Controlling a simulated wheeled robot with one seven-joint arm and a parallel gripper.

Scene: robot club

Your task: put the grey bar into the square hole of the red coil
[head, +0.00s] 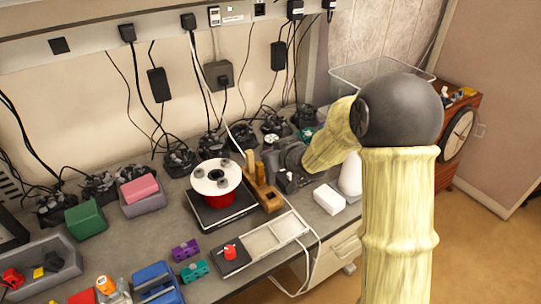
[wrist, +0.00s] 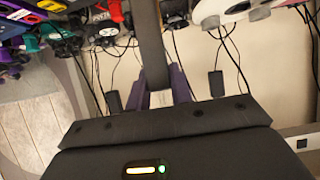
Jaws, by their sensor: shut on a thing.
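The red coil (head: 222,197) has a white top plate with grey round parts and stands on a black square plate. The coil's white plate shows in part at the top of the wrist view (wrist: 235,8). My gripper (head: 284,168) is right of the coil, behind a wooden holder. In the wrist view my gripper's purple fingers (wrist: 161,88) are shut on a long dark grey bar (wrist: 151,40), which runs up out of the frame. I cannot make out the bar in the head view.
The wooden holder (head: 268,200) with upright handles stands close beside the coil. A white box (head: 328,198) is at the right and a sectioned grey tray (head: 262,242) in front. Black devices with cables line the wall. A pink block (head: 140,189) lies left.

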